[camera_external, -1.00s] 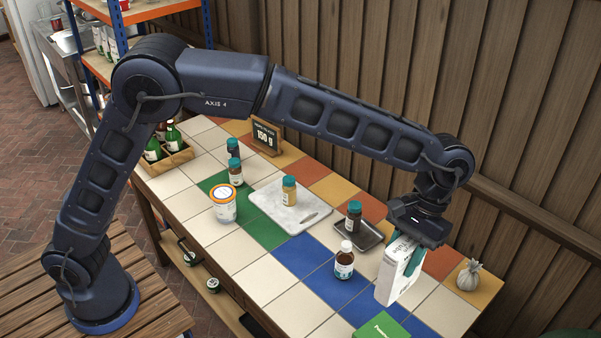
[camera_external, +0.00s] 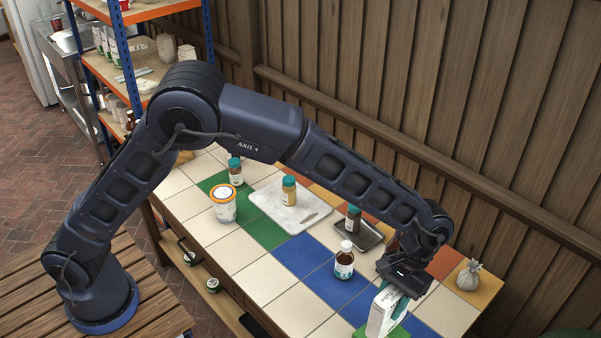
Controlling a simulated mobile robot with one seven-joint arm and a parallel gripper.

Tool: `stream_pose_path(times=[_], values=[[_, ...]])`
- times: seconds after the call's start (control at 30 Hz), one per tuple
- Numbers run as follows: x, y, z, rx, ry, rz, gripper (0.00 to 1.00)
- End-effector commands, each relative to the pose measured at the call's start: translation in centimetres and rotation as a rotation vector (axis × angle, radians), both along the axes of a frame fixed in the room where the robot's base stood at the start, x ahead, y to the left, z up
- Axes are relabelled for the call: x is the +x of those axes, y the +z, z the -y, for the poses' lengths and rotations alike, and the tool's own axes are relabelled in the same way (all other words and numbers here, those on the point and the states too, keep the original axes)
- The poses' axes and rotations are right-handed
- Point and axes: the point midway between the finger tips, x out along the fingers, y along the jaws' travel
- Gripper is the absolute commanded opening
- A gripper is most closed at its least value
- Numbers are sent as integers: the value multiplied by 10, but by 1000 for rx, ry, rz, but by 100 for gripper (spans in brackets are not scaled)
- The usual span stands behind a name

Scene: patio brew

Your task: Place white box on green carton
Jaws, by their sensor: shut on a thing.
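My gripper (camera_external: 394,294) is shut on the upper part of the white box (camera_external: 380,319), near the bottom edge of the picture. The box is roughly upright, and its lower end is close to the frame edge. The green carton (camera_external: 400,332) shows only in part, at both sides of the box, which covers its middle. The box is over or in front of the carton; I cannot tell whether they touch.
A brown bottle with a white cap (camera_external: 344,262) stands left of my gripper. A dark tray (camera_external: 368,235) holds a dark jar (camera_external: 353,219). A white board (camera_external: 268,205) with a jar (camera_external: 289,191) lies farther back.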

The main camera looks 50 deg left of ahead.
Motion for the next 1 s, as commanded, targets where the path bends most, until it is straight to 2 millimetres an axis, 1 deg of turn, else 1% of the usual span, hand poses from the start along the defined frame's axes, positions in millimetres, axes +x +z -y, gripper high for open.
stream_pose_path(times=[0.1,0.23,0.3,0.63,0.67,0.7,0.77,1.0], values=[[0,-17,0,2,0,-2,11],[-1,-33,0,2,0,-1,11],[0,-36,0,1,1,0,11],[0,-38,0,1,1,-1,11],[0,-39,0,1,1,-1,38],[0,-38,0,1,1,-1,46],[0,-38,0,1,1,-1,58],[0,-38,0,1,1,-1,58]])
